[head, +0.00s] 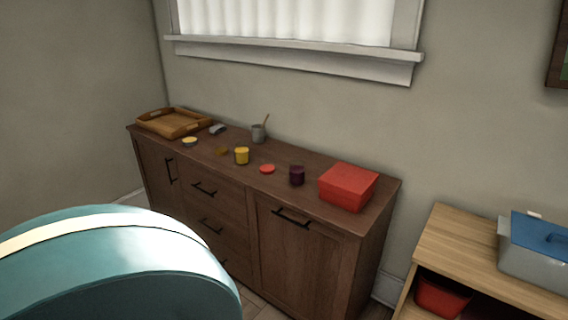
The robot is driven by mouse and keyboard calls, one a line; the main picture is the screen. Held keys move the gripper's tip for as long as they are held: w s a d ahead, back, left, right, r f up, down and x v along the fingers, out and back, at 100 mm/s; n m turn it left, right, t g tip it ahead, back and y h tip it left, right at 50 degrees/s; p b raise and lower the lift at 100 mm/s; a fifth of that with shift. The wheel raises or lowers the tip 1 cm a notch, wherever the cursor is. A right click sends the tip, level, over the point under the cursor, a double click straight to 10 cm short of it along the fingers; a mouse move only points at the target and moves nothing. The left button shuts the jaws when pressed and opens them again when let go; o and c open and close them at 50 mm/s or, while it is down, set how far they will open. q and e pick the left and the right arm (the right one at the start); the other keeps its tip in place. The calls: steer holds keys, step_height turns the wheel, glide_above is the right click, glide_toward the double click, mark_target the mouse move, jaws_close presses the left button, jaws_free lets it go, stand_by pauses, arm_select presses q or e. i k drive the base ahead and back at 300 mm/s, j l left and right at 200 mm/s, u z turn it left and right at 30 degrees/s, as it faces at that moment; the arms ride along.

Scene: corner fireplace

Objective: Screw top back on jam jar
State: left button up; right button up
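A small dark purple jar (297,175), which looks like the jam jar, stands upright on the brown wooden sideboard (330,223). A flat round red lid (267,169) lies on the sideboard just to its left, apart from it. Whether the jar's mouth is open is too small to tell. A yellow jar (241,156) stands further left, with a small flat brownish-yellow disc (222,151) beside it. Neither of my grippers is in the head view.
A red box (348,187) stands right of the purple jar. A grey cup with a stick (259,133), a small bowl (189,142) and a wooden tray (150,123) are further left. A large rounded teal object (110,270) fills the lower left foreground. A light wooden shelf (460,250) stands right.

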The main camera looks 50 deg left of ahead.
mark_target(296, 169)
steer(key=j+z, duration=0.4)
steer(key=j, duration=1)
steer(key=k+j+z, duration=0.1)
steer(key=j, duration=0.25)
steer(key=k+j, duration=0.1)
steer(key=j, duration=0.8)
steer(key=k+j, duration=0.15)
steer(key=j, duration=0.9)
steer(key=k+j+z, duration=0.1)
steer(key=j, duration=0.4)
